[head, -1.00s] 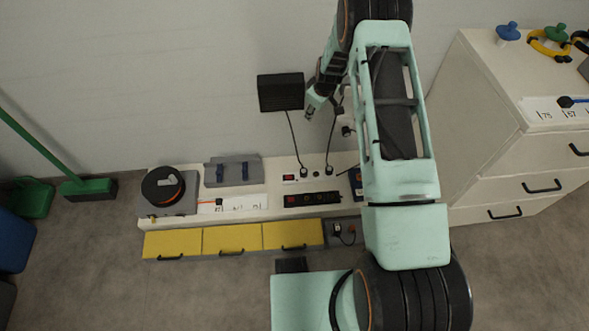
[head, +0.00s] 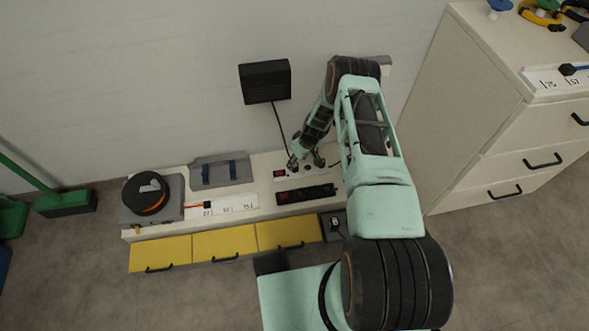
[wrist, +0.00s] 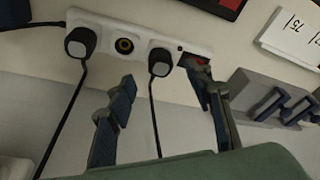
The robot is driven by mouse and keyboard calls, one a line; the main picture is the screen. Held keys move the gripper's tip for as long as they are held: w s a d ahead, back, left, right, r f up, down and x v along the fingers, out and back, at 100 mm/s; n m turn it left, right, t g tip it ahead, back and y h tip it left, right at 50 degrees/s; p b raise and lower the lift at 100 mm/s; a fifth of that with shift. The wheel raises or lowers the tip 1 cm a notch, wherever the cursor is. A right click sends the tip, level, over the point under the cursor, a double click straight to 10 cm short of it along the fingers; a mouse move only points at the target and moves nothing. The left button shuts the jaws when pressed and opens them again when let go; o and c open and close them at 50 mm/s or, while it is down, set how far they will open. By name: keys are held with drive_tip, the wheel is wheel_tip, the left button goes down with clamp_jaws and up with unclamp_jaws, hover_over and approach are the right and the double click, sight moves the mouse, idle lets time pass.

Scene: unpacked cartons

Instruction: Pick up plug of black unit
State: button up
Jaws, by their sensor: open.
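The black unit (head: 265,82) is on the wall in the head view, its dark cord hanging to the white socket strip (head: 280,174) on the low bench. In the wrist view its plug (wrist: 160,62), black with a pale grey face, sits in the strip (wrist: 105,25) beside the red switch. My gripper (head: 306,162) is open and low over the strip, hiding the plugs in the head view. In the wrist view my gripper's fingers (wrist: 159,75) are on either side of that plug, with a gap. I cannot tell whether they touch it.
A second, similar plug (wrist: 80,42) sits at the strip's other end, past an empty round socket (wrist: 124,46). A cable reel (head: 146,194) and grey holder (head: 222,172) stand left. A drawer cabinet (head: 480,120) is right.

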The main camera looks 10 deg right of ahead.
sight(295, 168)
drive_tip(key=b+x, duration=0.2)
drive_tip(key=x, duration=0.3)
drive_tip(key=shift+s, duration=0.15)
drive_tip(key=shift+r, duration=0.1)
clamp_jaws()
